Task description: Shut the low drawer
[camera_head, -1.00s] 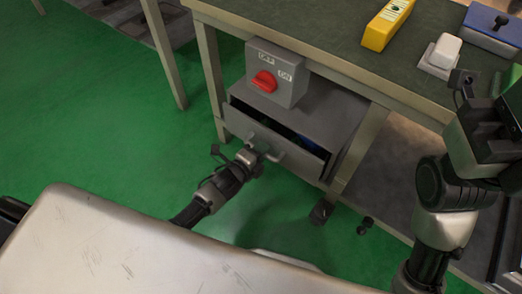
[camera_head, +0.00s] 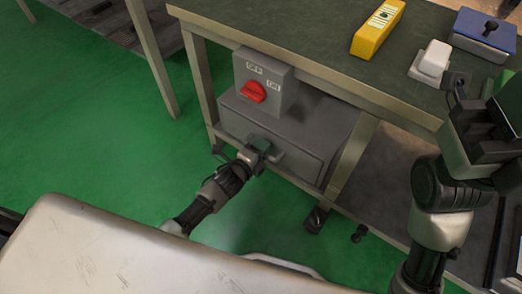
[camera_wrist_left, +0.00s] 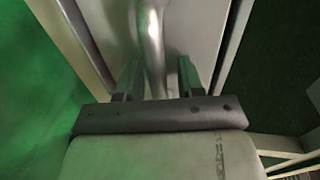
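The low grey drawer (camera_head: 302,163) sits under the workbench, and its front looks flush with its housing; no gap shows. Its bar handle (camera_head: 280,155) is at the middle of the front. My left gripper (camera_head: 264,150) is at the handle and partly hides it. In the left wrist view, the handle (camera_wrist_left: 152,40) runs between the two separated fingers of my left gripper (camera_wrist_left: 160,80), nearer the left finger, with space by the right one. My right gripper (camera_head: 485,125) is raised at the right, above the bench's edge; its finger gap is unclear.
A grey switch box with a red knob (camera_head: 253,92) stands on the drawer housing. The bench top (camera_head: 310,38) holds a yellow device (camera_head: 378,28), a white-topped block (camera_head: 433,60) and a blue box (camera_head: 484,32). Bench legs flank the drawer. Green floor at left is clear.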

